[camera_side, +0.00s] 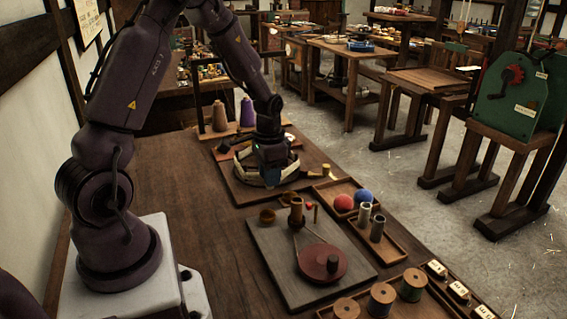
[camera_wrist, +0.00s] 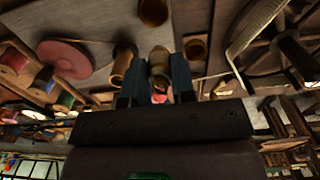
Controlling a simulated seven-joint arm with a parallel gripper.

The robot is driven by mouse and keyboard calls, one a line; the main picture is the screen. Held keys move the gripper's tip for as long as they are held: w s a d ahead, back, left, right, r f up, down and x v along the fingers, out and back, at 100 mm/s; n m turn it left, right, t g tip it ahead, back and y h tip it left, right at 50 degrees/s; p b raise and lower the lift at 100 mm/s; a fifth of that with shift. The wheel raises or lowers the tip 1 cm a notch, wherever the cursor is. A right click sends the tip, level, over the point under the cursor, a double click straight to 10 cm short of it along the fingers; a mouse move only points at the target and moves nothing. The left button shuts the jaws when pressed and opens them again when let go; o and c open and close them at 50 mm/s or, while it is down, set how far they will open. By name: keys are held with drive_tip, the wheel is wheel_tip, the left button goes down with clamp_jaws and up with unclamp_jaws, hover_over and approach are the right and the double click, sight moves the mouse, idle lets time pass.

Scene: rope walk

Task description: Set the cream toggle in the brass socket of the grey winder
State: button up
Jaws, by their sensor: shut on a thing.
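My gripper (camera_side: 272,178) is over the pale-rimmed wheel in the side view, its fingers hard to make out there. In the wrist view my gripper (camera_wrist: 158,84) is shut on a small tan-cream piece (camera_wrist: 159,62), which looks like the cream toggle, with a reddish spot near it. The grey winder (camera_side: 265,245) is a flat grey board with a dark red disc, lying nearer the camera than my gripper. Brass-coloured cups stand by its far edge, one (camera_side: 267,216) at the left. Which is the socket I cannot tell.
The pale-rimmed wheel (camera_side: 243,167) lies on a brown board. Thread spools (camera_side: 382,299) stand at the front. A tan post (camera_side: 297,210) rises from the winder. Bare table lies at left.

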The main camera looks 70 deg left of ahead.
drive_tip(key=shift+s+d+f, duration=0.1)
drive_tip(key=shift+s+f, duration=0.1)
drive_tip(key=shift+f, duration=0.85)
drive_tip(key=shift+s+d+f, duration=0.15)
drive_tip(key=shift+s+f, duration=0.05)
drive_tip(key=shift+f, duration=0.9)
drive_tip(key=shift+s+d+f, duration=0.1)
drive_tip(key=shift+s+f, duration=0.1)
drive_tip(key=shift+f, duration=0.85)
drive_tip(key=shift+f, duration=0.2)
drive_tip(key=shift+f, duration=0.75)
drive_tip(key=shift+f, duration=0.15)
drive_tip(key=o, duration=1.2)
